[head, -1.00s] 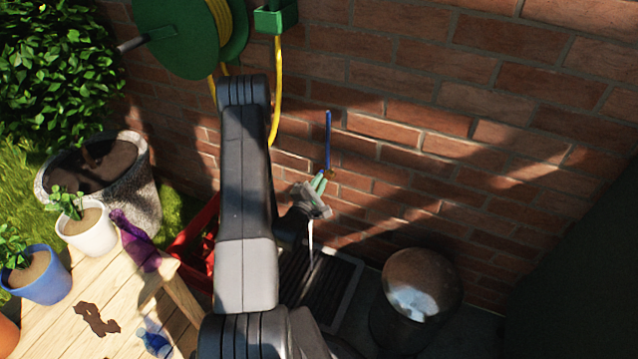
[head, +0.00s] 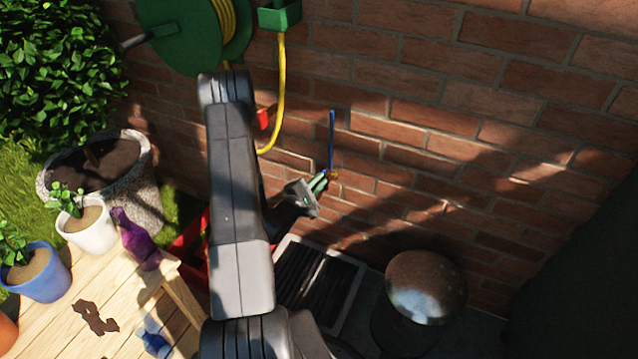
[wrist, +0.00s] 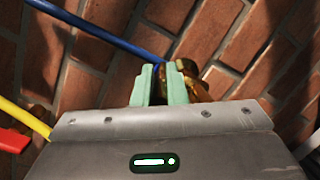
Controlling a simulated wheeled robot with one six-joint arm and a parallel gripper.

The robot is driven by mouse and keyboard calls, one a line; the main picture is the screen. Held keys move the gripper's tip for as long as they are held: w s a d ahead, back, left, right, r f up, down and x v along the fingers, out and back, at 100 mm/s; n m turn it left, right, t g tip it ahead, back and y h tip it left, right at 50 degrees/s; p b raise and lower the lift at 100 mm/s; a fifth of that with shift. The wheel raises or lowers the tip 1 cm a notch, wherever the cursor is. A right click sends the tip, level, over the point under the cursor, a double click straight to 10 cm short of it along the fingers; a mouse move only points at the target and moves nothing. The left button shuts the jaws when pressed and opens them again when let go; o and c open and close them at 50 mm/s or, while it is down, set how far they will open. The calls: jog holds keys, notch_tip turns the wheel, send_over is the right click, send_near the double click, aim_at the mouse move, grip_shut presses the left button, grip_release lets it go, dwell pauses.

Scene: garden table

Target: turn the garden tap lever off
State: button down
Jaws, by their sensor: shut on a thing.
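The garden tap is on the brick wall. Its brass body (wrist: 194,86) shows just right of my fingertips in the wrist view, and a small bit of brass (head: 334,175) shows in the head view. Its long blue lever (head: 331,138) stands upright against the wall in the head view. In the wrist view the lever (wrist: 110,34) runs from the upper left down to behind my fingertips. My gripper (head: 319,183), with pale green fingertips (wrist: 167,84), is shut at the lever's lower end, beside the brass body. The exact contact is partly hidden by the fingers.
A green hose reel (head: 190,35) and yellow hose (head: 279,95) hang at the upper left, with a red part (head: 264,118) near the hose. A dark grate (head: 312,282) and a round-topped bin (head: 426,288) stand below. A wooden table (head: 125,310) with pots is at left.

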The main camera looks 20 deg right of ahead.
jog(key=c, duration=1.5)
grip_release()
jog(key=p+v, duration=0.1)
jog(key=v, duration=1.2)
jog(key=shift+s+a, duration=0.2)
jog(key=shift+a, duration=0.1)
jog(key=b+x, duration=0.1)
jog(key=x, duration=1.2)
jog(key=shift+w+d, duration=0.2)
jog(key=shift+d, duration=0.15)
jog(key=shift+t, duration=0.3)
